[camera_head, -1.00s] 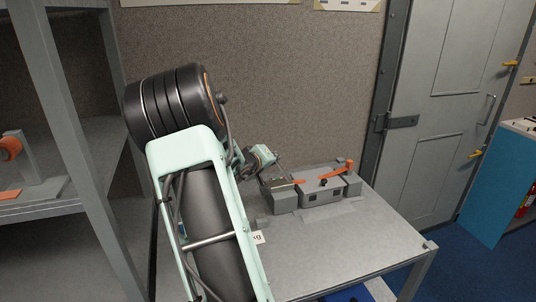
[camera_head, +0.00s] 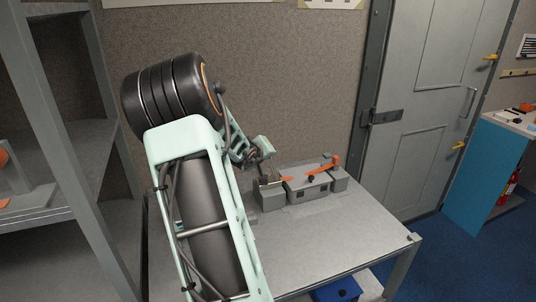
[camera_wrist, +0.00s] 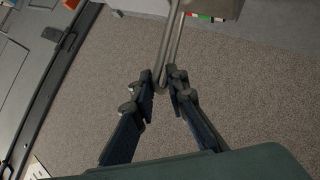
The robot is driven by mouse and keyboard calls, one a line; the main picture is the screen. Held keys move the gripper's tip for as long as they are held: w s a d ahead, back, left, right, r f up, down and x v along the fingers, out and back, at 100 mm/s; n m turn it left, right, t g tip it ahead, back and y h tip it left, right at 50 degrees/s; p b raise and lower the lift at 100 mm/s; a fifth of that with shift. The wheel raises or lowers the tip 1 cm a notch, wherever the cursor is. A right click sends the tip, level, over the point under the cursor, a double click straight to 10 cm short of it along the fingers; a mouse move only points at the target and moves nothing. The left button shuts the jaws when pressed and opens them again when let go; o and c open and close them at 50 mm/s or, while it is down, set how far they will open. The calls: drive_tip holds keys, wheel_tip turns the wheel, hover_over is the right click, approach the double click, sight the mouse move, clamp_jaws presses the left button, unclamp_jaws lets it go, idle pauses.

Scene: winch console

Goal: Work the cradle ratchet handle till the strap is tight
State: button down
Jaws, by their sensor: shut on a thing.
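The cradle (camera_head: 308,190) is a row of grey blocks on the grey table, with an orange strap (camera_head: 322,168) across it. The ratchet handle (camera_wrist: 171,42) is a narrow grey metal loop that runs down from the top of the wrist view. My gripper (camera_wrist: 162,76) is shut on the loop's rounded end, with one finger on either side. In the head view my gripper (camera_head: 269,173) is small at the cradle's left end, and the handle is hard to make out there. How tight the strap is cannot be told.
A small strip with green, white and red marks (camera_wrist: 206,17) shows beside the handle. The table (camera_head: 345,228) is bare in front of the cradle. A speckled wall (camera_head: 290,80) stands behind, a grey door (camera_head: 425,110) to the right, and a shelf rack (camera_head: 70,130) to the left.

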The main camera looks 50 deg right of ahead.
drive_tip(key=c, duration=2.1)
unclamp_jaws()
drive_tip(key=shift+s+d+r, duration=0.1)
drive_tip(key=shift+d+r, duration=0.1)
drive_tip(key=shift+d, duration=0.1)
drive_tip(key=shift+a+f, duration=0.1)
drive_tip(key=shift+a, duration=0.15)
drive_tip(key=shift+v, duration=5.9)
